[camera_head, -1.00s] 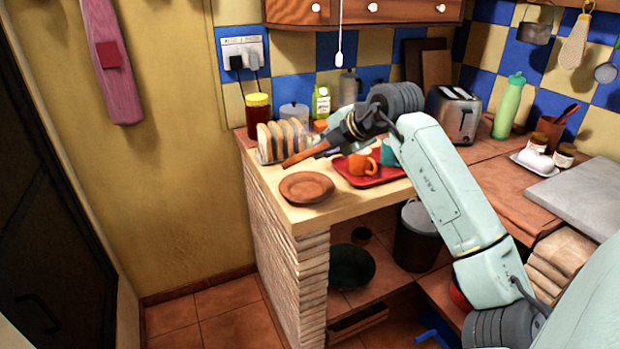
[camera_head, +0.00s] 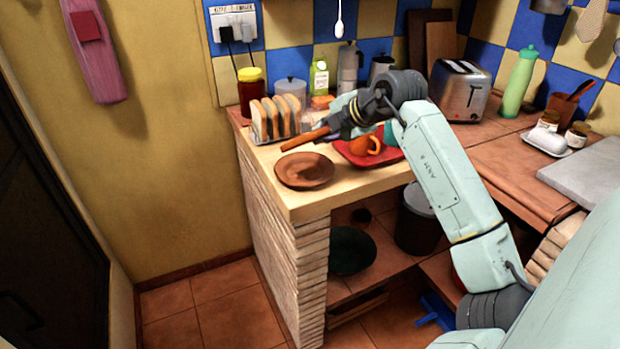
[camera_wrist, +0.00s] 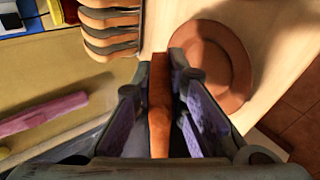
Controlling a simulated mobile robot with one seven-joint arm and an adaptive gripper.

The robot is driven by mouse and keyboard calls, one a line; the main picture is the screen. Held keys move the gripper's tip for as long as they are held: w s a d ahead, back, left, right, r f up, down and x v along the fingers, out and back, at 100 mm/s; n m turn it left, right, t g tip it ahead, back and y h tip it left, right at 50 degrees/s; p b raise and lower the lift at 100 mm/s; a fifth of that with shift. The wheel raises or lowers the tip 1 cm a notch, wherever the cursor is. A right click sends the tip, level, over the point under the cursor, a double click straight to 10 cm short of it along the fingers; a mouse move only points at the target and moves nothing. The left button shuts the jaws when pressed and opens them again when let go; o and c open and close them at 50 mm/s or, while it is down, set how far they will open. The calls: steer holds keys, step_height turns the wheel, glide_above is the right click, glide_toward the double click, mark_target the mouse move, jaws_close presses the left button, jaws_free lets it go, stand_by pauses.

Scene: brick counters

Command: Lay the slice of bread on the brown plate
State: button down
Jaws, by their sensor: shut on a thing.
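The slice of bread (camera_head: 303,140) is seen edge-on in the head view, as a brown strip held above the counter. My gripper (camera_wrist: 158,88) is shut on it; in the wrist view the slice (camera_wrist: 160,110) stands on edge between the two fingers. The round brown plate (camera_head: 305,172) lies empty near the counter's front left corner. In the head view the slice appears just above and behind the plate. In the wrist view the plate (camera_wrist: 240,65) is right of the slice, partly hidden by the right finger.
A toast rack (camera_head: 257,128) with several slices stands behind and left of the plate. A red tray (camera_head: 395,155) with an orange cup (camera_head: 364,146) and a teal cup is to the right. A red jar with a yellow lid (camera_head: 251,92) stands behind the rack. Bare wood surrounds the plate.

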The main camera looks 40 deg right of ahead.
step_height(320, 180, down, 5)
steer(key=b, duration=0.2)
steer(key=shift+r+b, duration=0.1)
steer(key=shift+b, duration=0.3)
steer(key=c, duration=1.8)
jaws_free()
steer(key=shift+r, duration=0.1)
steer(key=shift+p+v, duration=0.4)
steer(key=shift+v, duration=3.55)
